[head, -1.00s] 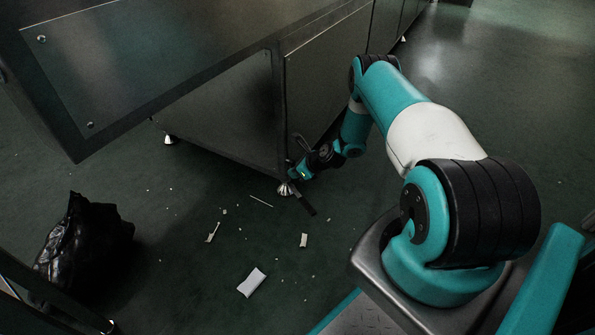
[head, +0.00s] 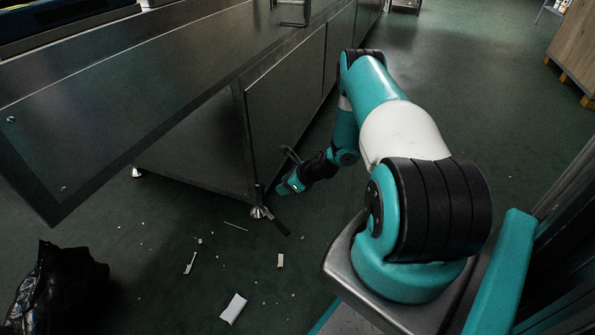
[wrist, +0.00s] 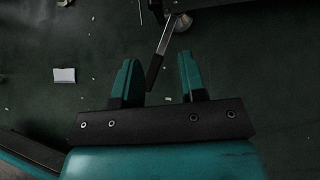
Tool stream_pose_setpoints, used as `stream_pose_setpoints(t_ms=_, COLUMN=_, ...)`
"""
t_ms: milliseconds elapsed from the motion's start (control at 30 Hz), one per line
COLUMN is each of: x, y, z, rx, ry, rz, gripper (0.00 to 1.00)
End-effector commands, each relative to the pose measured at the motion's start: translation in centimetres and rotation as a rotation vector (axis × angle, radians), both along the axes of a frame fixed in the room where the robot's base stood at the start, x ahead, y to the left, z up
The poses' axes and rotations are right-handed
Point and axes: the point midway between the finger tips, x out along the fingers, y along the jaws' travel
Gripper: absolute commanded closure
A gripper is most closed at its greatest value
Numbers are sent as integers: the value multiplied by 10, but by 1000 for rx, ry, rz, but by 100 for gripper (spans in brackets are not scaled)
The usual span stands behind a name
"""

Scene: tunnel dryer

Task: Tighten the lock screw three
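A lever with a dark grip (head: 277,225) sticks out from the machine's corner foot (head: 259,212) near the floor. It is likely the lock screw, but no number is readable. In the wrist view its metal shank and black grip (wrist: 154,72) run down from the foot (wrist: 202,4). My gripper is open and holds nothing. In the head view my gripper (head: 290,184) is above and to the right of the foot, apart from the lever.
The dark steel dryer housing (head: 195,145) overhangs from the left. A white packet (head: 233,308) and small litter lie on the green floor. A black bag (head: 58,285) stands at lower left. The floor (head: 430,75) at upper right is clear.

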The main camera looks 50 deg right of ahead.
Motion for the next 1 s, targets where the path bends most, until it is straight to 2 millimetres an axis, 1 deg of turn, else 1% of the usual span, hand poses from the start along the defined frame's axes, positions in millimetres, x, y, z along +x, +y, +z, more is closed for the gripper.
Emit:
stream_pose_setpoints(t_ms=33, x=-9, y=-4, z=15, rx=2, ry=0, rz=-4, gripper=62)
stream_pose_setpoints(t_ms=100, x=-19, y=-8, z=25, rx=1, ry=1, rz=-4, gripper=62)
stream_pose_setpoints(t_ms=200, x=-30, y=-13, z=36, rx=1, ry=1, rz=-3, gripper=62)
stream_pose_setpoints(t_ms=300, x=-38, y=-15, z=43, rx=2, ry=2, rz=-1, gripper=62)
stream_pose_setpoints(t_ms=500, x=-44, y=-17, z=47, rx=1, ry=0, rz=1, gripper=62)
stream_pose_setpoints(t_ms=1000, x=-44, y=-17, z=47, rx=1, ry=0, rz=1, gripper=62)
